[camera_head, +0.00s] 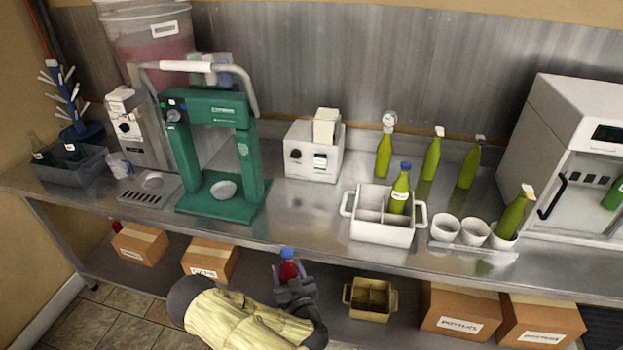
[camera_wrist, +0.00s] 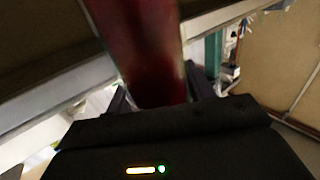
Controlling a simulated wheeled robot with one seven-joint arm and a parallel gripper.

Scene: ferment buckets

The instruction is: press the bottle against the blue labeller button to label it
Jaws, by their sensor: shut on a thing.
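My gripper (camera_head: 291,279) is shut on a dark red bottle (camera_head: 289,270) with a blue cap, in front of the counter's front edge. In the wrist view the bottle (camera_wrist: 150,50) rises between the two fingers, blurred, with its top out of frame. A white box-shaped machine (camera_head: 301,160) with a white block on top, a dark knob and a small green panel stands at the back of the counter, apart from the bottle; it looks like the labeller. I cannot make out a blue button on it. A small blue spot (camera_head: 173,115) shows on the green press (camera_head: 213,106).
A white divided crate (camera_head: 382,234) holds a green bottle with a blue cap. White cups (camera_head: 446,228) and several green bottles stand to the right, by a white cabinet (camera_head: 565,125). The counter in front of the white box is clear. Cardboard boxes (camera_head: 460,309) sit on the lower shelf.

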